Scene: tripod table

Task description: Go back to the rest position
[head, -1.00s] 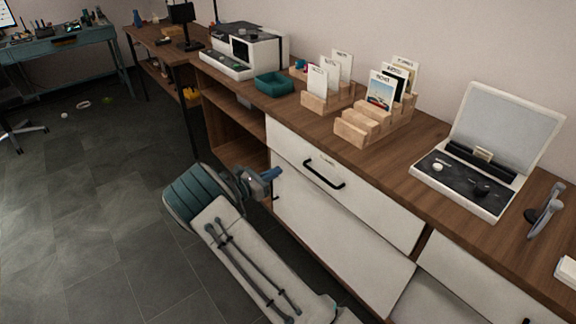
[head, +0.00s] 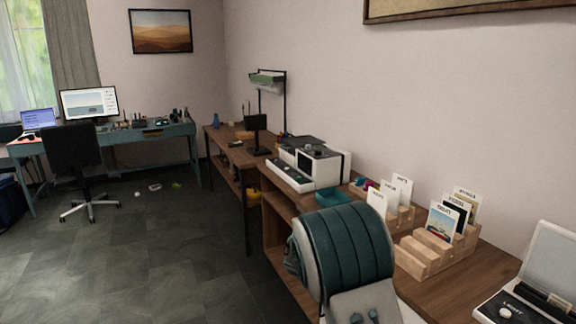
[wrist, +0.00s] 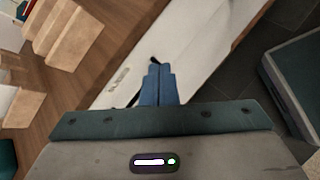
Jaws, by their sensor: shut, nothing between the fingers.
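My gripper (wrist: 158,84) shows in the wrist view with its blue fingers together and nothing between them. It points toward the white cabinet front (wrist: 195,45), with the dark drawer handle (wrist: 154,60) near the fingertips in the picture. I cannot tell whether they touch. In the head view my arm is raised at the lower middle in front of the sideboard, and the gripper is hidden.
The wooden sideboard (head: 455,292) carries wooden card stands (head: 428,255), a teal tray (head: 333,196), a white machine (head: 312,163) and an open white case (head: 548,268). A desk (head: 160,133) and an office chair (head: 75,160) stand at the back left.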

